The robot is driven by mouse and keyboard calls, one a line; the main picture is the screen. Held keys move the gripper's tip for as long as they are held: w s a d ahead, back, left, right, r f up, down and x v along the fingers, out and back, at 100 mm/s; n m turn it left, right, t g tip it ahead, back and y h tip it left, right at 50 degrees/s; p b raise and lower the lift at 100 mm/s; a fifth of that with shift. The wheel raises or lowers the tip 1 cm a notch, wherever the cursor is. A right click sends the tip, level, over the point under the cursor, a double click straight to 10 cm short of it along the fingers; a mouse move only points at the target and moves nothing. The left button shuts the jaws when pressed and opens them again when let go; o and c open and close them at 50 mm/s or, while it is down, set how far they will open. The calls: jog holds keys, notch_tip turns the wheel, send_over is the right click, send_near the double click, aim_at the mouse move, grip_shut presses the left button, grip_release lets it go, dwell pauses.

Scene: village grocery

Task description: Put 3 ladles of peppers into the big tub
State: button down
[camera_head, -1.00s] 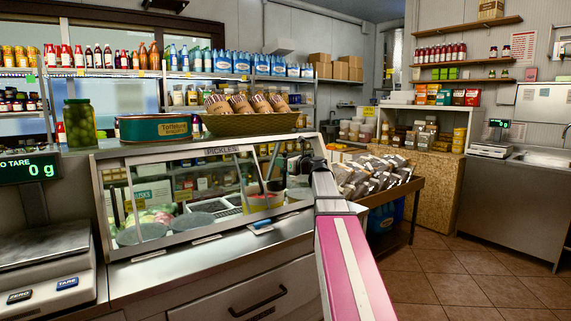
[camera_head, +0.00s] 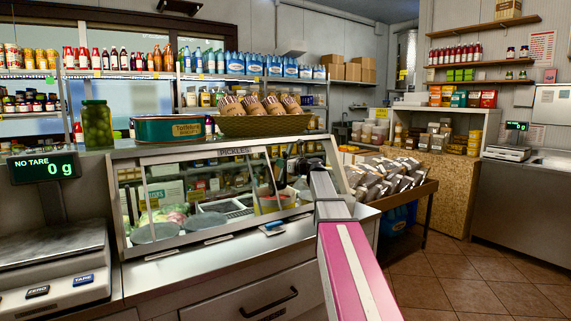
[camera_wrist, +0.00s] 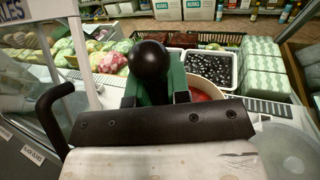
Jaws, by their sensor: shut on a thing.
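In the wrist view, my gripper (camera_wrist: 155,88) is shut on a dark handle with a round black knob (camera_wrist: 149,58), seemingly the ladle's. The ladle's bowl is hidden below the gripper. A round pale-rimmed tub with red contents (camera_wrist: 204,93), likely the peppers, shows just beyond the right finger, partly covered by my gripper. In the head view, this tub (camera_head: 271,203) stands inside the glass-fronted counter. My gripper (camera_head: 296,168) is at the counter's right end, small and dark. I cannot tell which container is the big tub.
A white tray of dark olives (camera_wrist: 211,68) lies behind the red contents. Green-and-white packs (camera_wrist: 248,72) stand to its right. The glass counter (camera_head: 220,190) has a frame and slanted panes around the food. A scale (camera_head: 55,260) stands at left; a packet stand (camera_head: 390,180) at right.

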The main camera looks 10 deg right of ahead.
aim_at(280, 183)
jog(key=shift+w+a+f, duration=0.2)
jog(key=shift+w+f, duration=0.2)
jog(key=shift+w, duration=0.1)
jog(key=shift+w+a+f, duration=0.15)
jog(key=shift+w+f, duration=0.2)
jog(key=shift+w, duration=0.15)
jog(key=shift+s+f, duration=0.1)
jog(key=shift+f, duration=4.45)
jog(key=shift+s+f, duration=0.15)
jog(key=shift+f, duration=0.5)
jog(key=shift+s+a, duration=0.1)
jog(key=shift+w+r, duration=0.15)
jog(key=shift+r, duration=2.5)
jog(key=shift+w+r, duration=0.1)
jog(key=shift+r, duration=2.55)
jog(key=s+d+r, duration=0.1)
jog(key=s+d, duration=0.2)
jog(key=s, duration=0.4)
jog(key=s+d+r, duration=0.2)
jog(key=s+d, duration=0.1)
jog(key=s, duration=0.4)
